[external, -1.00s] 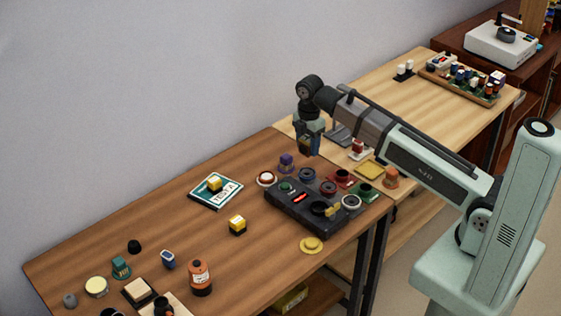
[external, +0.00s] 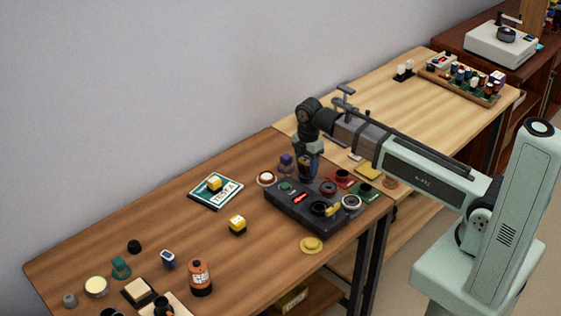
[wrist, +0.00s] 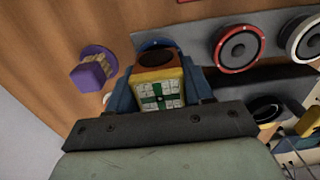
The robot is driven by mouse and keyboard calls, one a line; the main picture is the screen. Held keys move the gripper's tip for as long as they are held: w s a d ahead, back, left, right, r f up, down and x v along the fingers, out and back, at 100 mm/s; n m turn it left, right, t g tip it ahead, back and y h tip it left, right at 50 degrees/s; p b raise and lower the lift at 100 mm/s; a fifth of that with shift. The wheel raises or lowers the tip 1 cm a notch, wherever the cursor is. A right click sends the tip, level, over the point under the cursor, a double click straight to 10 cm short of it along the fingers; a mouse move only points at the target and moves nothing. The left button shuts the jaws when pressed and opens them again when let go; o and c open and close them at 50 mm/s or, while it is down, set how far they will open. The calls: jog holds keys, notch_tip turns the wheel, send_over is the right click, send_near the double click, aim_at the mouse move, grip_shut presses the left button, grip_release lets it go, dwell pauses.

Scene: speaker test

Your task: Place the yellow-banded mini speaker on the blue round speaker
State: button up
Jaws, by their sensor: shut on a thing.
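My gripper (external: 307,175) is shut on the yellow-banded mini speaker (wrist: 158,88). In the wrist view the mini speaker sits between the blue fingers, with a dark round top and a pale face marked with a green cross. In the external view the gripper points down at the back of the dark test unit. The blue round speaker (wrist: 152,43) shows only as a blue rim just behind the held speaker; the rest is hidden. I cannot tell whether the two touch.
A red-rimmed round speaker (wrist: 238,46) and a pale-rimmed one (wrist: 306,38) lie close by. A purple block (wrist: 92,72) stands on the other side. The dark test unit (external: 283,207) is in front. Other yellow blocks stand on the TEST A card (external: 203,202) and the table.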

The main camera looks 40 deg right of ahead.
aim_at(307, 158)
jog(key=o, duration=1.1)
jog(key=shift+f, duration=0.1)
jog(key=shift+r, duration=6.15)
